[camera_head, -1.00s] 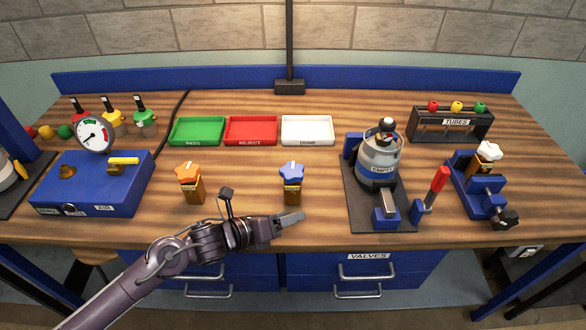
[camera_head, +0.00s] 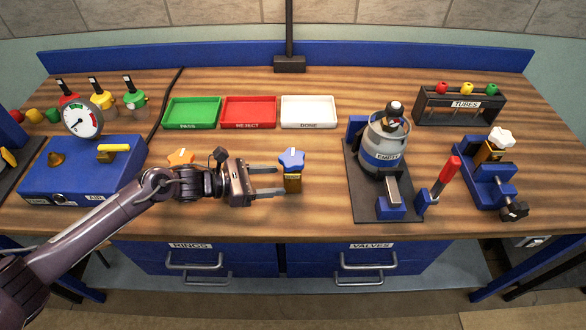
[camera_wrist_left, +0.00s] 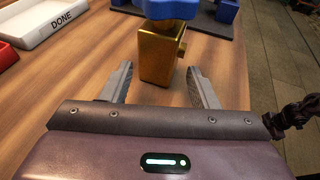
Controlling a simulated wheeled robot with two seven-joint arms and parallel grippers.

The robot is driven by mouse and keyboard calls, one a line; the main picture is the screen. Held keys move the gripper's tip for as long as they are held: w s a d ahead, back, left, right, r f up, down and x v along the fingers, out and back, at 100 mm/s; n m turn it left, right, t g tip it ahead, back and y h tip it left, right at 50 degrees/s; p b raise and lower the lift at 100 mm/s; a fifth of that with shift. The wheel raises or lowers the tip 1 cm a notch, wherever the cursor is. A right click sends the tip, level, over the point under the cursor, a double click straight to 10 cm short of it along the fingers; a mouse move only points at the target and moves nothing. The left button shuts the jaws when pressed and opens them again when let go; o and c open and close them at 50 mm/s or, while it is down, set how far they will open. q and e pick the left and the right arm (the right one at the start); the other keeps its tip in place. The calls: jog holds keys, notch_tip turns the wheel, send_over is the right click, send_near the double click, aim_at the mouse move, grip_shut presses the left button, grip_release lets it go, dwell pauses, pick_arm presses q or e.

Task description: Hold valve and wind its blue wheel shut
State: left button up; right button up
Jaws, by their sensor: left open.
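The valve with the blue wheel (camera_head: 291,157) stands upright on the wooden bench. Its square brass body (camera_head: 293,182) is below the wheel. My left gripper (camera_head: 281,181) is open just left of this valve, low over the bench, with its fingers pointing right at the body. In the left wrist view, the brass body (camera_wrist_left: 160,60) lies between the two fingertip lines, and the blue wheel (camera_wrist_left: 168,9) is cut off by the top edge. I cannot tell whether the fingers touch the body. My right gripper is not in the head view.
The orange-wheeled valve (camera_head: 181,157) is partly hidden behind my left wrist. Green (camera_head: 191,125), red (camera_head: 248,125) and white (camera_head: 309,124) trays lie behind. The grey cylinder (camera_head: 384,150) on its stand and a blue vise (camera_head: 478,185) are to the right. A gauge box (camera_head: 85,175) is left.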

aim_at(288, 179)
pick_arm(q)
jog(key=b+x, duration=0.3)
jog(key=shift+w+d+f, duration=0.1)
jog(key=shift+d+f, duration=0.15)
jog(key=shift+f, duration=0.05)
jog(key=shift+w+d+b, duration=0.2)
jog(key=shift+d+b, duration=0.4)
jog(key=shift+b, duration=0.05)
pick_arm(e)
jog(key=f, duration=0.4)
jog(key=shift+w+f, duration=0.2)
pick_arm(q)
jog(key=shift+r, duration=0.1)
jog(key=shift+c, duration=0.4)
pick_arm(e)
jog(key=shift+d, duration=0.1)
pick_arm(q)
jog(key=c, duration=0.5)
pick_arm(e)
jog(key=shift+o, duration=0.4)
